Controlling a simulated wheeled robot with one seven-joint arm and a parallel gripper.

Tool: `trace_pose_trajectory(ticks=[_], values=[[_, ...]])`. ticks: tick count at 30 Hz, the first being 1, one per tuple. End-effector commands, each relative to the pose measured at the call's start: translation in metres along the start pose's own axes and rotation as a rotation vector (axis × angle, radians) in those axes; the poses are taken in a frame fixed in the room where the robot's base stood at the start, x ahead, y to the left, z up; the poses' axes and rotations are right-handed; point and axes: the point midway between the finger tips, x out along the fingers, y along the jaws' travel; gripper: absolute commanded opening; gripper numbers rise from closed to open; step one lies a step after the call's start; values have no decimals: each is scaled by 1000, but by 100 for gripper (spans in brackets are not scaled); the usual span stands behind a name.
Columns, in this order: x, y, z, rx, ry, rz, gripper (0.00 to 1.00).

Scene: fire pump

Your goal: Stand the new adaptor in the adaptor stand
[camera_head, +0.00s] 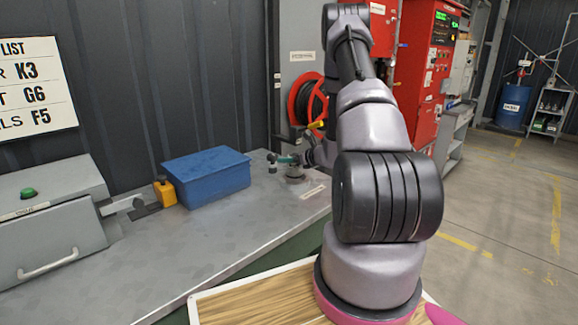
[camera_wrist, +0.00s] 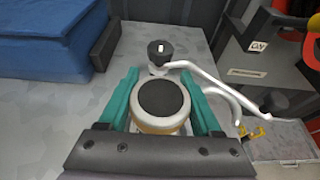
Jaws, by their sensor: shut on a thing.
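In the wrist view, a round adaptor (camera_wrist: 160,97) with a dark top, pale rim and tan lower side sits between the teal fingers of my gripper (camera_wrist: 161,82). The fingers are shut on its two sides. In the head view my gripper (camera_head: 290,160) is low over the far right end of the grey bench, partly hidden by my arm. A grey round shape (camera_head: 294,174) shows just under it. I cannot make out the adaptor stand for certain, nor whether the adaptor touches anything below.
A black-knobbed post (camera_wrist: 160,52) with a bent pale rod stands just beyond the adaptor. A blue box (camera_head: 207,174) and a yellow item (camera_head: 164,191) are left on the bench (camera_head: 215,235). A red hose reel (camera_head: 307,100) is behind. The bench front is clear.

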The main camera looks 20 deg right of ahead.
Motion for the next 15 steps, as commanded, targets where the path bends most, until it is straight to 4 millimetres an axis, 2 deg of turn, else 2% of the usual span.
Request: trace_pose_trajectory(ticks=[4, 15], values=[[8, 0, -21, 2, 1, 1, 0], [10, 0, -26, 1, 0, 0, 0]])
